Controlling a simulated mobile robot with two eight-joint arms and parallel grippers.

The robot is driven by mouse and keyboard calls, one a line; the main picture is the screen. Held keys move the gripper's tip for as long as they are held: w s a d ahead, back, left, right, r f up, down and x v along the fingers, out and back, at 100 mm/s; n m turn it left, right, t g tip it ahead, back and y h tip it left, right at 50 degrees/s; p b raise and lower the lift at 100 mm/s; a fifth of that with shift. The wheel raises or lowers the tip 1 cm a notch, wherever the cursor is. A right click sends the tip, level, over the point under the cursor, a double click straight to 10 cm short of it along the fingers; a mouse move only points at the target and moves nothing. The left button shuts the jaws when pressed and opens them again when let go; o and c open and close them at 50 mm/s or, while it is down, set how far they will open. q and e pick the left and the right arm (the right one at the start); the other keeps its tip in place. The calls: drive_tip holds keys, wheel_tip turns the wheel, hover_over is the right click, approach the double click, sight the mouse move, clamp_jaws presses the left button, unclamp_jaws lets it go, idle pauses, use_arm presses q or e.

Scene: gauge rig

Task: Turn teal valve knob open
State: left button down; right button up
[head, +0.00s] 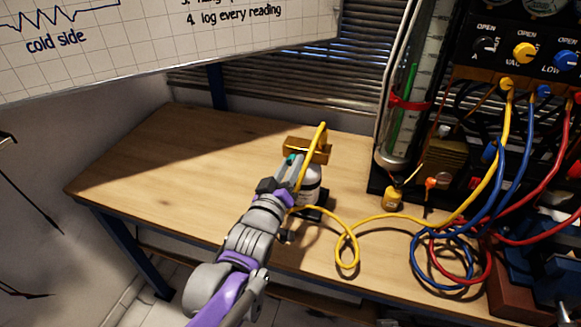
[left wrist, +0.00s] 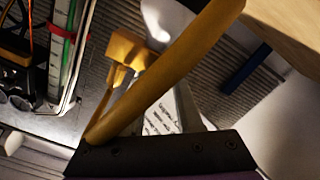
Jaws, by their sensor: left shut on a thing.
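A small teal patch, which looks like the teal valve knob (head: 291,159), shows at the tips of my left gripper (head: 288,167) in the head view. The gripper is shut on it and covers most of it, so how far it is turned cannot be told. Just behind is a brass-coloured block (head: 307,150) above a pale grey cylinder (head: 311,182) standing on the table. A yellow hose (head: 312,160) passes over the block, close to the gripper. In the left wrist view the yellow hose (left wrist: 170,62) crosses close to the camera and the knob is hidden. My right gripper is not in view.
The wooden table (head: 165,165) is bare to the left. Yellow, blue and red hoses (head: 440,262) lie looped at the right. A gauge panel (head: 500,50) and a clear tube with green liquid (head: 410,95) stand at the right. A whiteboard (head: 150,35) hangs upper left.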

use_arm(q)
drive_tip(key=shift+n+b, duration=0.3)
drive_tip(key=shift+n, duration=0.8)
drive_tip(key=c, duration=0.6)
unclamp_jaws()
drive_tip(key=shift+o, duration=0.2)
drive_tip(key=p+v, duration=0.1)
drive_tip(key=v, duration=0.9)
drive_tip(key=shift+s, duration=0.4)
drive_tip(key=shift+a, duration=0.15)
